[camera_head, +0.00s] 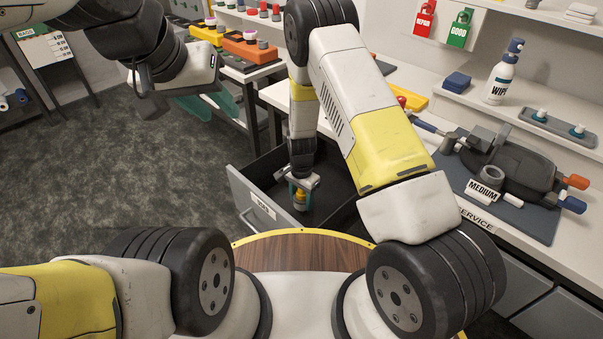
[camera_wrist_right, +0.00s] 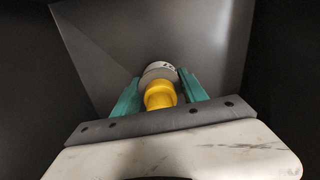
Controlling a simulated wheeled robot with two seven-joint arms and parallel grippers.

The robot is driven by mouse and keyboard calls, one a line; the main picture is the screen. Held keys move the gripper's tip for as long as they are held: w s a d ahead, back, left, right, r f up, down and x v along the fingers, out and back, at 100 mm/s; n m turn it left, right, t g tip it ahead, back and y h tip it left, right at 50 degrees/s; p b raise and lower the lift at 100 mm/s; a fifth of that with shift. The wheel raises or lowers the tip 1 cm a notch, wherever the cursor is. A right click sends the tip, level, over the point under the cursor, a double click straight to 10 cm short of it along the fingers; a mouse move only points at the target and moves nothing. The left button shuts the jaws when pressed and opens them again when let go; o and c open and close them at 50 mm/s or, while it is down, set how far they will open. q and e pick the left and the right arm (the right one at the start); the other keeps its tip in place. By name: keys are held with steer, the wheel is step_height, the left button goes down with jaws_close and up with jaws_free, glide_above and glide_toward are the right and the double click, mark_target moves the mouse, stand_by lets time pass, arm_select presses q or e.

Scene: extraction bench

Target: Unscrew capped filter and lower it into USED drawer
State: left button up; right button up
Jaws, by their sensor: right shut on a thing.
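The open drawer (camera_head: 238,190) is grey with a dark inside; its front label (camera_head: 263,206) is too small to read surely. My right gripper (camera_head: 300,192) points down inside the drawer, shut on the capped filter. The filter's yellow cap (camera_head: 299,197) shows below the gripper. In the right wrist view the teal fingers stand either side of the yellow cap (camera_wrist_right: 160,95), with the filter's pale grey body (camera_wrist_right: 159,70) beyond it. I cannot tell whether the filter touches the drawer floor. My left gripper (camera_head: 212,104) is away at the upper left, its teal fingers apart and empty.
The service bench with a black device (camera_head: 510,165) and a MEDIUM label (camera_head: 484,191) stands at right. A WIPE bottle (camera_head: 500,78) is on the shelf. Orange and yellow racks (camera_head: 250,50) stand at the back. Drawer walls close around my right gripper.

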steer(key=o, duration=1.6)
step_height(320, 180, up, 9)
steer(key=shift+w+f, duration=0.1)
steer(key=s+d+r+n+t+y, duration=0.1)
steer(key=s+d+r+n, duration=0.15)
steer(key=r, duration=1.05)
steer(key=s+d+r+n+t+y, duration=0.15)
steer(key=d+r, duration=0.25)
steer(key=r, duration=0.9)
steer(key=s+d+r+n+t, duration=0.2)
steer(key=s+d+r, duration=0.2)
steer(key=s+r, duration=0.2)
steer(key=s+d+r+n+t, duration=0.1)
steer(key=s+d+r, duration=0.3)
steer(key=s, duration=0.7)
step_height(320, 180, up, 3)
steer(key=shift+f+n+t, duration=0.1)
steer(key=shift+n+t, duration=0.25)
steer(key=shift+n, duration=0.45)
